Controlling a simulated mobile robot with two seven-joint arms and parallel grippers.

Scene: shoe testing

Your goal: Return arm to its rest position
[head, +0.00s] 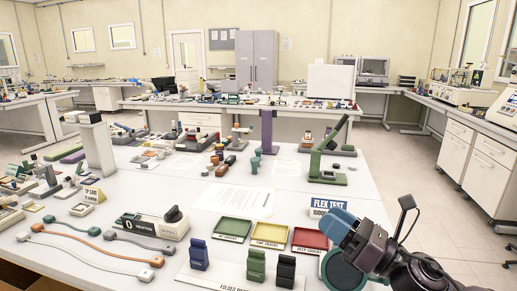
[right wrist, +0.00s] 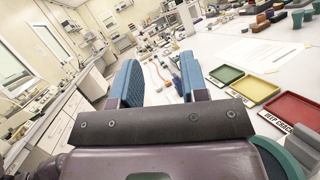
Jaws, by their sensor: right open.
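My right arm comes in from the lower right in the head view. Its gripper (head: 338,224) has blue pads and hangs over the right front part of the white table (head: 150,265), pointing left. In the right wrist view the two blue fingers (right wrist: 160,82) stand apart with nothing between them; the gripper is open and empty. My left gripper is not in view.
Green, yellow and red trays (head: 270,233) lie just left of my gripper. A dark green round piece (head: 340,272) is partly hidden below it. A FLEX TEST sign (head: 326,200) and a green stand (head: 328,160) are behind it.

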